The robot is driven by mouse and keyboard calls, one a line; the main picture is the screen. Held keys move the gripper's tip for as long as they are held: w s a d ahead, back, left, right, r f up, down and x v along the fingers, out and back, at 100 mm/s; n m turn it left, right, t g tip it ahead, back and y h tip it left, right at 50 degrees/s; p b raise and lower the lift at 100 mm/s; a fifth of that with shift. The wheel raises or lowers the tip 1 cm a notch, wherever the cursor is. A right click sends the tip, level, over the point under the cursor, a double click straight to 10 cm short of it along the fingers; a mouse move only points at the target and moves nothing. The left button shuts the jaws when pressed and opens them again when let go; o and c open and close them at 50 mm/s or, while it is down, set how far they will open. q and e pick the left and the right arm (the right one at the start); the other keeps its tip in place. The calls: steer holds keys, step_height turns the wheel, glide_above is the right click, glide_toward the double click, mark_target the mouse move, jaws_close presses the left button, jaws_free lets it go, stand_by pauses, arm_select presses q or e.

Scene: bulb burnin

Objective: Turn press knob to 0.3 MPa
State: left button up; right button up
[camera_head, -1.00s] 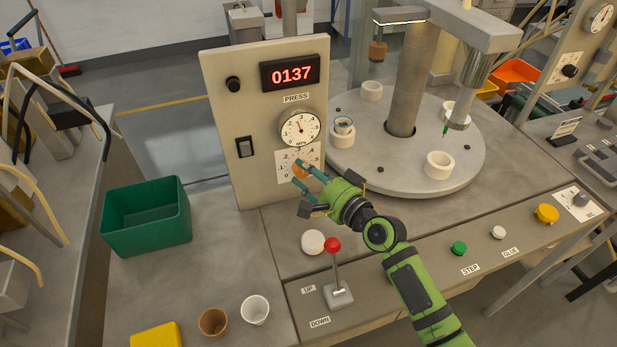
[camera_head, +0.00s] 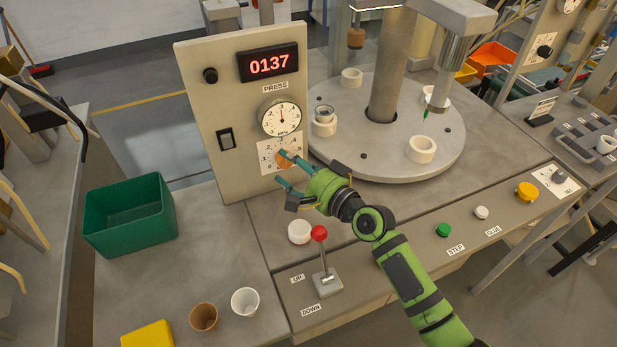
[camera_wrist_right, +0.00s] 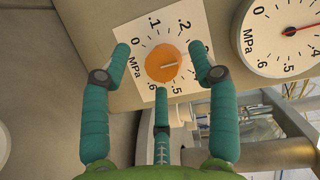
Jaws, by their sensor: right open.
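The orange press knob (camera_head: 284,160) sits on a white scale plate (camera_head: 266,147) on the upright panel, below the round pressure gauge (camera_head: 281,117). My right gripper (camera_head: 281,168) is open at the knob. In the right wrist view the fingers stand spread around the knob (camera_wrist_right: 163,64), with gaps visible at its sides. The knob's pale pointer line points right, toward the right finger, which hides part of the scale. The marks .1, .2 and .5 show there. The gauge needle points nearly straight up in the head view. My left gripper is not in view.
A red-tipped lever (camera_head: 323,262) and a white round button (camera_head: 299,231) are below the gripper. The rotary table (camera_head: 385,150) is to the right, a green bin (camera_head: 130,215) left.

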steer(key=v, duration=1.1)
steer(key=shift+s+a, duration=0.1)
steer(key=shift+s, duration=0.05)
